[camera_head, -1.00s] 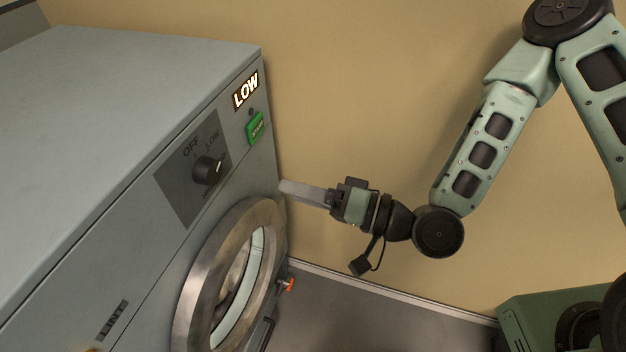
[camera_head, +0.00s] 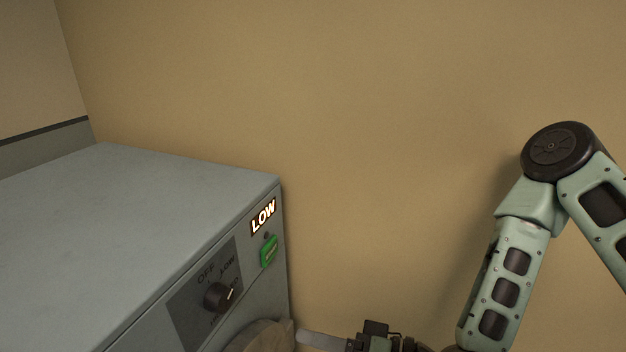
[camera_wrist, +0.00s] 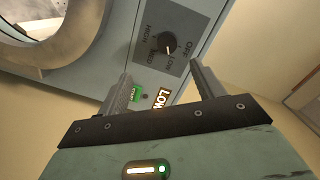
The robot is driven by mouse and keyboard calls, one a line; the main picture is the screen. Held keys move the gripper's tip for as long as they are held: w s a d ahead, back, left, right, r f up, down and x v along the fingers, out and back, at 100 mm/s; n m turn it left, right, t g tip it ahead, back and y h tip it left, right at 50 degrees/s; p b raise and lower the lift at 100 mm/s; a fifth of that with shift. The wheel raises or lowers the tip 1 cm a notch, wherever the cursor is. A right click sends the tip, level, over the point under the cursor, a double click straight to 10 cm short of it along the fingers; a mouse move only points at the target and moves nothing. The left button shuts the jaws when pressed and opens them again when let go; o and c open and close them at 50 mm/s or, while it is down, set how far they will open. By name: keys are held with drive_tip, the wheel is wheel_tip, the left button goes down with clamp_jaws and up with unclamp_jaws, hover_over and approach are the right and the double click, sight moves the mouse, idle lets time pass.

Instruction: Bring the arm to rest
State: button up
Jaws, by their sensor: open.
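My gripper (camera_head: 322,340) is at the bottom edge of the head view, beside the front of the grey dryer (camera_head: 150,190), and is partly cut off by the frame. In the wrist view my gripper (camera_wrist: 160,82) has its two fingers apart with nothing held between them. The dryer's control panel, with its black dial (camera_wrist: 167,43), the green button (camera_wrist: 136,94) and a lit LOW sign (camera_wrist: 161,98), lies beyond the fingers. The dial (camera_head: 218,296) also shows in the head view, below the lit LOW sign (camera_head: 263,216) and the green button (camera_head: 269,251).
The dryer's round door ring (camera_head: 262,338) is partly seen at the bottom. A plain tan wall (camera_head: 400,120) stands behind the arm and the dryer. The space above my gripper, between dryer and arm, is clear.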

drive_tip(key=s+d+f+n+g+h+b, duration=0.1)
drive_tip(key=d+f+n+g+h+b, duration=0.35)
drive_tip(key=h, duration=0.55)
drive_tip(key=s+d+r+g+h, duration=0.1)
drive_tip(key=s+d+r+h, duration=0.4)
drive_tip(key=s+d+r, duration=0.3)
wheel_tip(320, 180, up, 2)
drive_tip(key=shift+s+r+n+h+b, duration=0.2)
drive_tip(key=shift+s+n+h+b, duration=0.2)
drive_tip(key=shift+s, duration=0.45)
